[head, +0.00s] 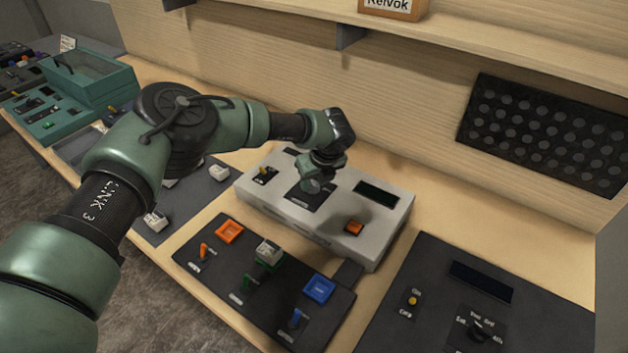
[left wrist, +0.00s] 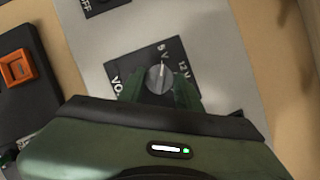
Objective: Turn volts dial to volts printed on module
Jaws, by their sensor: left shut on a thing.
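The volts dial (left wrist: 160,79) is a grey round knob on a black plate on the light grey console (head: 390,222). The plate reads "5 V" and "12 V" in the left wrist view; the knob's pointer line appears to face near "5 V". My left gripper (head: 312,186) points down at this plate, its two fingers shut on the dial, one on each side; the gripper also shows in the left wrist view (left wrist: 161,93). A whitish module (head: 268,250) sits in the middle green holder of the black panel; its print is too small to read. My right gripper is out of view.
The console also has a toggle switch (head: 264,174), a dark display (head: 376,193) and an orange button (head: 354,228). The black panel (head: 210,262) in front holds orange (head: 229,231) and blue (head: 319,289) sockets with levers. Another dark panel (head: 440,280) lies at right.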

